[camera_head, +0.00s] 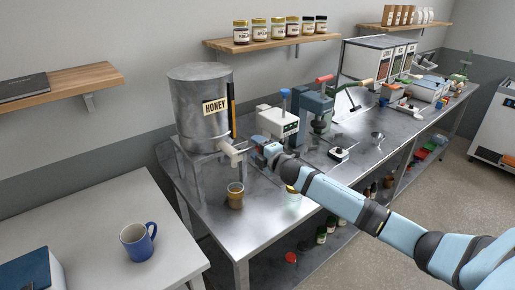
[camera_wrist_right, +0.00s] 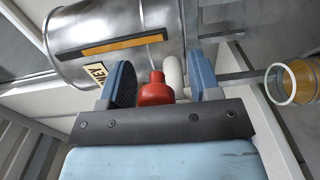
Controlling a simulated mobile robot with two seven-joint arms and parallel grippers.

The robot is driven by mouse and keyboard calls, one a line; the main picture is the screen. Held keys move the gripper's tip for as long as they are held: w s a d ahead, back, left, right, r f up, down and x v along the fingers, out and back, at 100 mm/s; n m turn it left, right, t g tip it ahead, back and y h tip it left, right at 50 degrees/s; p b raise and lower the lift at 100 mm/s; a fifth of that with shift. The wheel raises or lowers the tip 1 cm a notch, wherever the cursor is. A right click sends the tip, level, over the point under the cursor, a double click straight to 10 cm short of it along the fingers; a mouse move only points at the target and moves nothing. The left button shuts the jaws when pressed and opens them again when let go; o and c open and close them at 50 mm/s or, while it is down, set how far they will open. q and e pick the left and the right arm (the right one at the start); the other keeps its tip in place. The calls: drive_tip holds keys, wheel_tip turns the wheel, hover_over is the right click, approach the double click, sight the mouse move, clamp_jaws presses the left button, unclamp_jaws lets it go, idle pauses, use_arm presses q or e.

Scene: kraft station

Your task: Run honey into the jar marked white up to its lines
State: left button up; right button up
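The grey metal honey tank (camera_head: 203,105), labelled HONEY, stands on a raised stand on the metal bench. It also fills the upper left of the right wrist view (camera_wrist_right: 100,40). My right gripper (camera_head: 258,148) is at the tank's spout (camera_head: 235,152). In the right wrist view its fingers are apart (camera_wrist_right: 165,82), with a red knob (camera_wrist_right: 157,90) and a pale spout part between them; contact cannot be made out. An amber-brown jar (camera_head: 235,196) stands on the bench below the spout. A pale greenish jar (camera_head: 294,197) is partly behind my right arm. No jar marking is readable. My left gripper is out of view.
A machine with a white display box (camera_head: 277,122) and a blue press (camera_head: 313,108) stand right of the tank. A blue mug (camera_head: 138,242) is on the white table at left. Small jars line the wall shelf (camera_head: 275,42). Clear bench lies around the amber jar.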

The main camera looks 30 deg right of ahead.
drive_tip(key=shift+s, duration=0.1)
drive_tip(key=s+d+b, duration=0.1)
drive_tip(key=s+b, duration=0.1)
drive_tip(key=s, duration=1.1)
drive_tip(key=shift+s+b, duration=0.3)
drive_tip(key=s+a+f+m+g+p, duration=0.1)
drive_tip(key=s+a+f+m+g, duration=0.1)
drive_tip(key=s+a+f+m, duration=0.35)
drive_tip(key=s+a+f+m+g+p, duration=0.1)
drive_tip(key=s+a+f+m+g, duration=0.1)
drive_tip(key=s+a+f, duration=0.65)
drive_tip(key=s+a+f+m+g+y+p, duration=0.1)
drive_tip(key=s+a+f+m+g+p, duration=0.1)
drive_tip(key=s+a+f+m, duration=0.6)
drive_tip(key=s+a+f+g, duration=0.1)
drive_tip(key=s+a+f, duration=0.2)
drive_tip(key=shift+s+y, duration=0.3)
drive_tip(key=shift+s, duration=0.1)
